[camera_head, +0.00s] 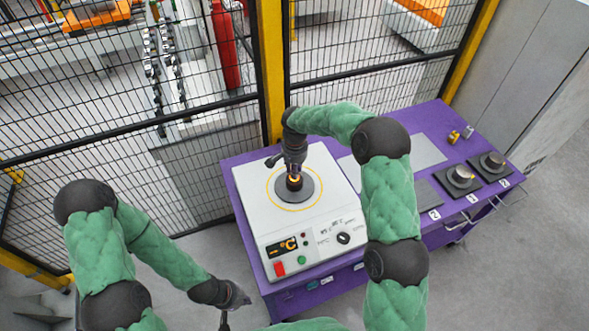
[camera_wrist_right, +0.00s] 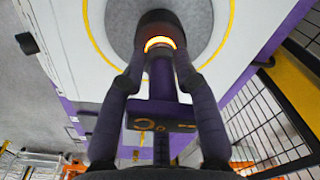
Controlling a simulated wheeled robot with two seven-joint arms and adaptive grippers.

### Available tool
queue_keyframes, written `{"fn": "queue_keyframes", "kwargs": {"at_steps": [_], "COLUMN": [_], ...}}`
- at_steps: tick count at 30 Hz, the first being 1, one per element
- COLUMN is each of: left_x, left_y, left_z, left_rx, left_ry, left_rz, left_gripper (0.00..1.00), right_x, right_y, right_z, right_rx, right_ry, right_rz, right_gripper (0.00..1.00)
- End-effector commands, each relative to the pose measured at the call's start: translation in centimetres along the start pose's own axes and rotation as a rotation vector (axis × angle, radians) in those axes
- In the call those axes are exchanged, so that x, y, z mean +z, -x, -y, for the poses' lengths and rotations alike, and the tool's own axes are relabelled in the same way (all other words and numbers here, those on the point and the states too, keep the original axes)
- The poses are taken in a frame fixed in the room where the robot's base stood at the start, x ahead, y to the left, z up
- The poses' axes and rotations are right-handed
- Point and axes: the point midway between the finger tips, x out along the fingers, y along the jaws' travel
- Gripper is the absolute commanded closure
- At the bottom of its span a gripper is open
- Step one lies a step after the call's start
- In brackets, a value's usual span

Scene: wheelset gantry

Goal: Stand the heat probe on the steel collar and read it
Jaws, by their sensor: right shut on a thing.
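My right gripper (camera_head: 294,167) is over the white heater unit (camera_head: 327,197), above the grey disc (camera_head: 309,191) at its middle. In the right wrist view my right gripper (camera_wrist_right: 158,78) is shut on a slim dark stem with a purple display head (camera_wrist_right: 160,116), which looks like the heat probe. Beyond its tip a dark round part (camera_wrist_right: 160,22) with a glowing orange ring is at the disc; whether they touch is unclear. Two ring-shaped collars (camera_head: 461,175) (camera_head: 494,161) sit on dark pads at the right. My left gripper (camera_head: 235,300) is low, its fingers hard to make out.
The heater's front has an orange display (camera_head: 283,246), a red button and a black knob (camera_head: 343,238). A third dark pad (camera_head: 428,194) looks bare. Small yellow and silver pieces (camera_head: 453,136) lie behind on the purple bench (camera_head: 430,122). A mesh fence (camera_head: 200,140) stands behind.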

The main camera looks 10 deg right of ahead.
Motion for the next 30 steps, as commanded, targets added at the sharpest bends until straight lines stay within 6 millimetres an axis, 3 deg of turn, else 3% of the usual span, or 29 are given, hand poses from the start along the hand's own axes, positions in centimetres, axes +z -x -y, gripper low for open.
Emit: {"fn": "queue_keyframes", "kwargs": {"at_steps": [12, 13, 15, 25, 30], "left_x": [0.0, 0.0, 0.0, 0.0, 0.0], "left_y": [-0.3, -0.2, -0.2, -0.1, 0.1], "left_z": [0.1, 0.1, 0.1, 0.1, 0.0], "left_rx": [0.0, 0.0, 0.0, 0.0, 0.0], "left_ry": [0.0, 0.0, 0.0, 0.0, 0.0], "left_rz": [0.0, 0.0, 0.0, 0.0, 0.0], "left_gripper": [1.0, 1.0, 1.0, 1.0, 1.0], "right_x": [-0.1, -0.1, 0.0, -0.1, -0.1], "right_y": [-0.6, -0.5, -0.5, -0.4, 0.9], "right_z": [0.0, 0.0, 0.0, 0.0, 0.1], "right_rx": [-0.002, -0.002, -0.002, -0.002, -0.004], "right_ry": [-0.001, -0.001, -0.001, -0.001, -0.001], "right_rz": [-0.002, -0.002, -0.001, -0.001, -0.004], "right_gripper": [1.0, 0.61, 0.45, 0.45, 0.45]}}
